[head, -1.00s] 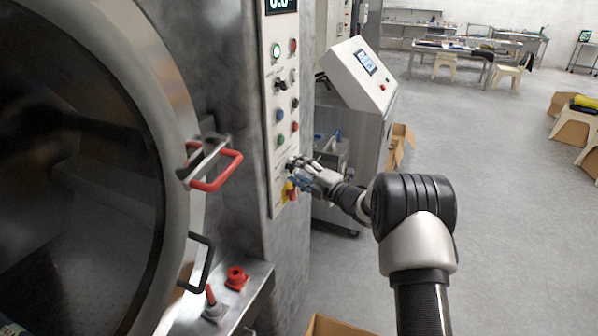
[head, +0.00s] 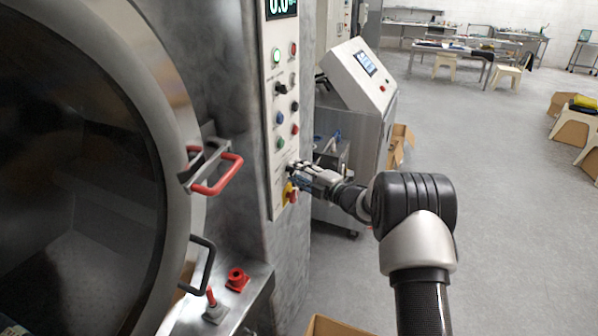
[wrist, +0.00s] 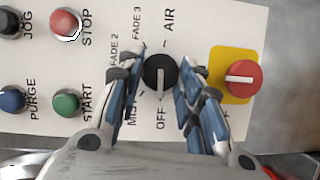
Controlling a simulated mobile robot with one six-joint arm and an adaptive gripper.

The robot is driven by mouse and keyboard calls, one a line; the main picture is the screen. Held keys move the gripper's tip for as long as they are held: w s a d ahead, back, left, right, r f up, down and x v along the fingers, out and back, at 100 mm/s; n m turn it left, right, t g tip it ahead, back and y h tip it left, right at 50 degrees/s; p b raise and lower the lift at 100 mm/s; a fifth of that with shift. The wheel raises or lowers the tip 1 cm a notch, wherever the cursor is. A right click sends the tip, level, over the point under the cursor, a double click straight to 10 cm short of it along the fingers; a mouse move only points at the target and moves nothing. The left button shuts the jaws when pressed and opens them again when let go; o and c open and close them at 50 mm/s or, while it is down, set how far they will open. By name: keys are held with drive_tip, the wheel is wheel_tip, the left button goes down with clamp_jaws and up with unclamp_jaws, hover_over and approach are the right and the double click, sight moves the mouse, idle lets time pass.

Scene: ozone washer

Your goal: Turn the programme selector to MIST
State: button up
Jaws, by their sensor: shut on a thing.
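The programme selector (wrist: 160,72) is a round black knob on the pale control panel, between my fingers in the wrist view. Its white pointer line points down in that picture, toward the OFF label. The labels FADE 2, FADE 3 and AIR show around it. The MIST label (wrist: 132,108) is at the lower left of the knob, partly covered by my left finger. My gripper (wrist: 160,75) is shut on the knob, with one blue-grey finger on each side. In the head view my gripper (head: 294,168) is at the lower part of the panel, and hides the knob.
STOP (wrist: 63,24), START (wrist: 66,103) and PURGE (wrist: 12,99) buttons are to the left. A red door handle (head: 218,177) juts out left of the panel. A grey console (head: 358,90) stands behind.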

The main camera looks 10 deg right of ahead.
drive_tip(key=m+g+p, duration=0.1)
drive_tip(key=m+p, duration=0.1)
drive_tip(key=p, duration=0.1)
drive_tip(key=m+g+p, duration=0.1)
drive_tip(key=m+p, duration=0.2)
drive_tip(key=p, duration=0.1)
drive_tip(key=shift+w+r, duration=0.1)
drive_tip(key=shift+r, duration=0.25)
drive_tip(key=shift+f+g, duration=0.1)
drive_tip(key=shift+g, duration=0.2)
drive_tip(key=o, duration=1)
drive_tip(key=shift+o, duration=0.2)
drive_tip(key=shift+d, duration=0.1)
drive_tip(key=v, duration=1.2)
